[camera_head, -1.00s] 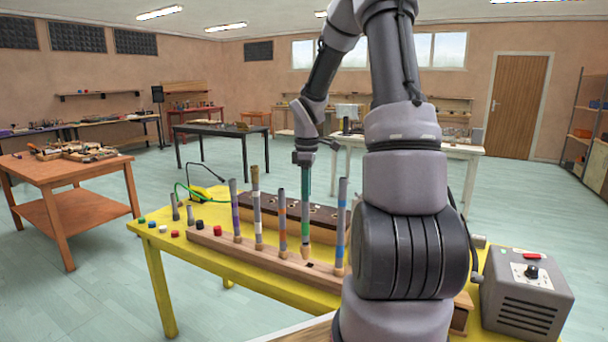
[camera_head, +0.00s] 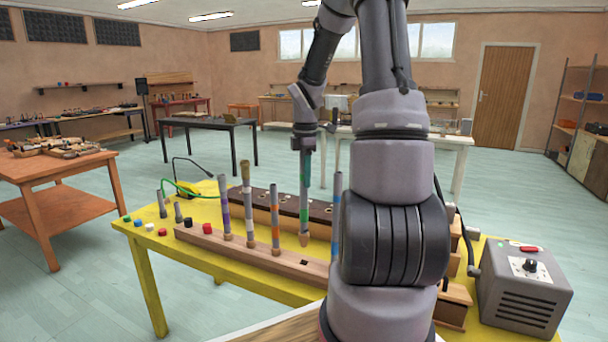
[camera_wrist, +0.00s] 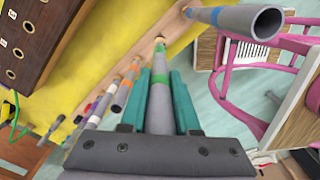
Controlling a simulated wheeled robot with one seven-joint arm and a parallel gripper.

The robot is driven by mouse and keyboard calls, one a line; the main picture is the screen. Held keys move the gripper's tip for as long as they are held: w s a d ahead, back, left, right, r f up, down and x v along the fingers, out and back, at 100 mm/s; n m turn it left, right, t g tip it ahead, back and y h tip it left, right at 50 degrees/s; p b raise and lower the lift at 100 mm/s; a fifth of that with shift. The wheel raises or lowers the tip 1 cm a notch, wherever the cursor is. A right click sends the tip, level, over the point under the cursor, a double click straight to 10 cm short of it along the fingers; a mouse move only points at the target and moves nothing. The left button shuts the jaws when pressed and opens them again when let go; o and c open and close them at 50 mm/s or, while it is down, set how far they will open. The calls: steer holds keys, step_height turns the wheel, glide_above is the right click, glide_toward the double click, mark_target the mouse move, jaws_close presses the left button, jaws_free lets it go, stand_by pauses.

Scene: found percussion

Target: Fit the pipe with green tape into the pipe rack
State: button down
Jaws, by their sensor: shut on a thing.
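My gripper (camera_head: 304,180) is shut on the grey pipe with green tape (camera_head: 304,215) and holds it roughly upright. In the wrist view the teal fingers (camera_wrist: 162,85) flank this pipe (camera_wrist: 160,105), with its green band below them. The pipe's tan lower end appears above the table, apart from the rack. The light wooden pipe rack (camera_head: 200,238) runs along the yellow table's front. A dark empty hole (camera_head: 304,263) shows in it, between the orange-banded pipe (camera_head: 275,218) and the blue-banded pipe (camera_head: 337,215). My arm hides the rack's right part.
Purple-banded (camera_head: 225,205) and brown-topped (camera_head: 248,205) pipes stand in the rack. A dark-topped block with holes (camera_head: 262,203) lies behind it. Coloured caps (camera_head: 207,228) sit at the left of the yellow table (camera_head: 150,243). A grey box (camera_head: 525,290) stands at the right.

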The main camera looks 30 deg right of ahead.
steer(key=shift+f, duration=2.6)
steer(key=shift+f, duration=1.6)
steer(key=c, duration=0.6)
jaws_free()
steer(key=shift+o, duration=0.2)
step_height(320, 180, up, 11)
glide_above(305, 201)
steer(key=w, duration=0.1)
steer(key=shift+d+f, duration=0.15)
steer(key=shift+d, duration=0.2)
